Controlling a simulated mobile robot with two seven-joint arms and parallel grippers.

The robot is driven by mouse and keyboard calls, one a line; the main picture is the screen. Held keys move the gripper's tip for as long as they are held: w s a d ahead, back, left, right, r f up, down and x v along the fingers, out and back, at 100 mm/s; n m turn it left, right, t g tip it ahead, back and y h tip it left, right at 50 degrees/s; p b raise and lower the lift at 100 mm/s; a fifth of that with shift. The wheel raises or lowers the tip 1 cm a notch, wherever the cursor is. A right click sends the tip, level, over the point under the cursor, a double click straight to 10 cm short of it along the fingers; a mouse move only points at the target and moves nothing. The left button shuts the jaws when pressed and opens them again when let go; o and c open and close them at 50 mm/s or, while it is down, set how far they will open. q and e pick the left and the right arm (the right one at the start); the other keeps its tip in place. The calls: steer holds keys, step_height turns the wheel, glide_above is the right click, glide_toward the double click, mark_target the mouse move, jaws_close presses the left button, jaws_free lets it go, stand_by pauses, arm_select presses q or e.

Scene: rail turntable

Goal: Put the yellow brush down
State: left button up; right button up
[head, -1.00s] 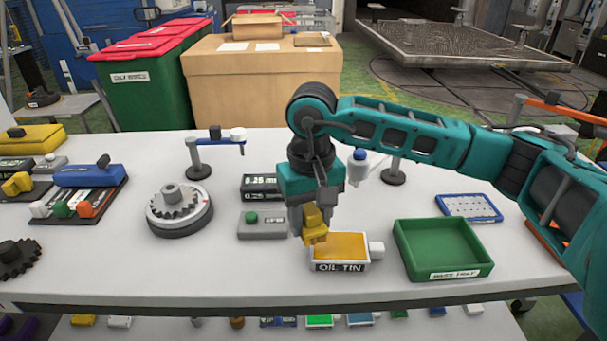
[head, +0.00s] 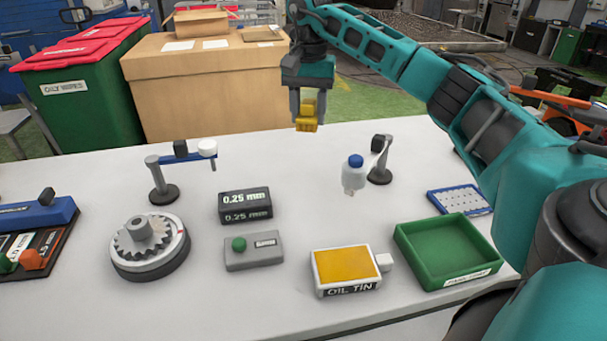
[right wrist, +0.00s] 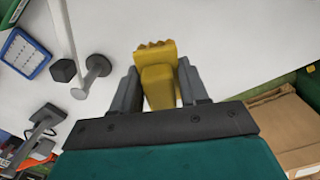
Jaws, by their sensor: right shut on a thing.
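My right gripper (head: 308,105) is shut on the yellow brush (head: 307,117) and holds it in the air, over the far edge of the white table in the head view. In the right wrist view the brush (right wrist: 157,75) sits between the two grey fingers, its ridged end pointing away from the palm. The oil tin (head: 347,269), white with a yellow-orange top, stands near the table's front, well apart from the brush. My left gripper is not in view.
A green tray (head: 447,249) stands right of the oil tin. A round geared turntable (head: 150,247), a 0.25 mm block (head: 245,205), a grey box with a green button (head: 253,251) and a blue-capped bottle (head: 354,175) stand on the table (head: 290,165). The table's back middle is clear.

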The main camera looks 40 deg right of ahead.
mark_target(308, 183)
step_height(308, 183, down, 15)
steer(key=shift+r+b, duration=0.1)
steer(key=shift+b, duration=0.3)
steer(key=shift+f, duration=0.2)
steer(key=o, duration=0.9)
steer(key=shift+r, duration=0.1)
step_height(308, 183, up, 12)
steer(key=shift+r+p, duration=0.15)
steer(key=shift+p, duration=0.2)
